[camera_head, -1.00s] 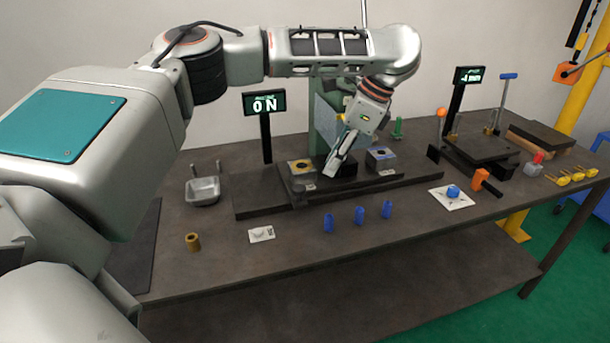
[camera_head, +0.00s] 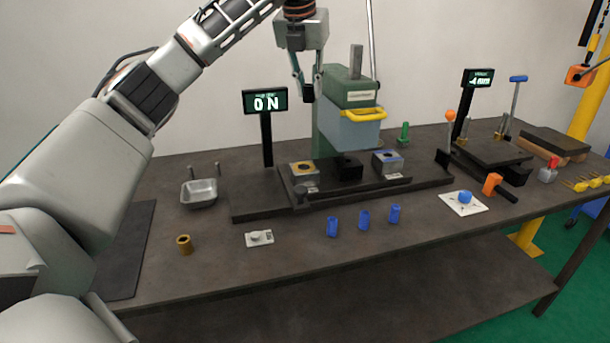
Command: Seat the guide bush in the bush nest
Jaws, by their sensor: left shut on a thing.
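A brass-coloured hollow cylinder (camera_head: 184,247), which looks like the guide bush, stands upright on the bench at the front left. A yellow-topped block (camera_head: 304,171) with a dark hole, a black block (camera_head: 347,168) and a blue-grey-topped block (camera_head: 387,163) with a dark hole stand on the dark base plate. I cannot tell which is the bush nest. My left gripper (camera_head: 307,95) is above the yellow-topped block, beside the green press, pointing down. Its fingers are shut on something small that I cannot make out. My right gripper is out of view.
The green press (camera_head: 349,93) has a grey guard with a yellow handle (camera_head: 362,114). A metal tray (camera_head: 199,192) and an "ON" display (camera_head: 265,101) are on the left. The front-left bench is mostly clear.

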